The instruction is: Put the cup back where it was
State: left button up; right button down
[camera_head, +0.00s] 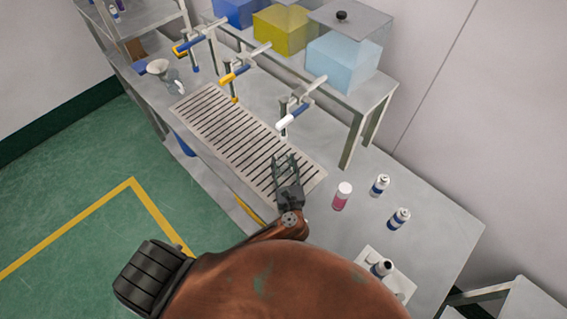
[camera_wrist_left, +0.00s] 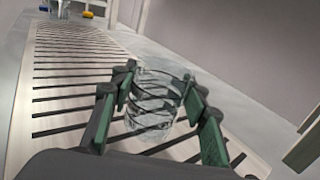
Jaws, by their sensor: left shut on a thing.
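My left gripper (camera_head: 287,163) is over the near right end of the slotted drain grate (camera_head: 218,118). In the left wrist view it (camera_wrist_left: 160,80) is shut on a clear, see-through cup (camera_wrist_left: 155,100), with one green-padded finger on each side. The cup looks upright, and the grate (camera_wrist_left: 70,70) shows through it. I cannot tell whether its base touches the grate. In the head view the cup is hardly visible between the fingers. My right gripper is not in view.
Taps with yellow, blue and white handles (camera_head: 302,103) stand behind the grate. A funnel (camera_head: 158,67) and clear glassware (camera_head: 174,82) are at the far left. Coloured tanks (camera_head: 342,65) sit on the raised shelf.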

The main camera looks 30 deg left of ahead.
pick_arm(q)
jog(key=shift+f, duration=0.2)
jog(key=o, duration=1.2)
jog(key=shift+r, duration=0.1)
jog(key=shift+s+r, duration=0.1)
jog(key=b+v, duration=0.1)
jog(key=v, duration=0.9)
jog(key=shift+s+d+b, duration=0.2)
jog(key=shift+s+b, duration=0.05)
jog(key=shift+b, duration=0.05)
jog(key=shift+s+d, duration=0.35)
jog(key=shift+s, duration=0.15)
